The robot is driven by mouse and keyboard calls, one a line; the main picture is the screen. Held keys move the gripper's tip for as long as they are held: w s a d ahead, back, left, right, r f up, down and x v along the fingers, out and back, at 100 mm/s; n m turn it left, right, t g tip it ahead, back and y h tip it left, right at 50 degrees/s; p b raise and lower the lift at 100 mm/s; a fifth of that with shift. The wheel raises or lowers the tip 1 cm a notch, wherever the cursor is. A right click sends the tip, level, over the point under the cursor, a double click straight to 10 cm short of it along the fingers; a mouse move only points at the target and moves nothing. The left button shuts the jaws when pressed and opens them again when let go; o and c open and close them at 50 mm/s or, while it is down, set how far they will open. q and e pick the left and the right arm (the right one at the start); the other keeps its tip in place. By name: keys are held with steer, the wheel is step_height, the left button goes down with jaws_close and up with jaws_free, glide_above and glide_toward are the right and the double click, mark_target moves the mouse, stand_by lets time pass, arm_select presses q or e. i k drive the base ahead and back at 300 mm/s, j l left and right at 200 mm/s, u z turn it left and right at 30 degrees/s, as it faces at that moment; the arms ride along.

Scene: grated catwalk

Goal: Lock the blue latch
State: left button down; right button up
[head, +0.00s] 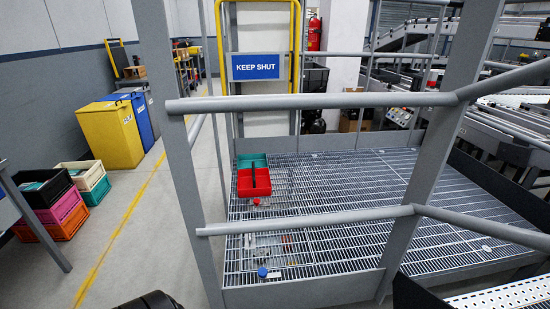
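A small round blue knob (263,272) shows low in the head view, at the near edge of the grated floor, with a small pale metal piece beside it. It may be the blue latch, but it is too small to tell whether it is locked. A similar small red knob (256,201) is farther back, just in front of a red tray. Neither of my grippers is in view, so their distance from the latch does not show. A dark rounded shape at the bottom edge cannot be made out as a gripper.
Grey railings (310,102) cross in front of the grating (350,200). A red divided tray (254,182) and a teal bin (252,160) sit at its back left. A "KEEP SHUT" sign (256,67) hangs behind. Crates (62,215) stand left; the aisle floor is clear.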

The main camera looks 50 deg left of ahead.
mark_target(263, 274)
steer(key=u, duration=1.55)
steer(key=i+j, duration=0.2)
steer(key=i+z, duration=0.1)
steer(key=z, duration=0.3)
steer(key=j+z, duration=0.1)
steer(key=z, duration=0.3)
steer(key=i+j+z, duration=0.1)
steer(key=z, duration=0.3)
steer(key=j+z, duration=0.1)
steer(key=z, duration=0.3)
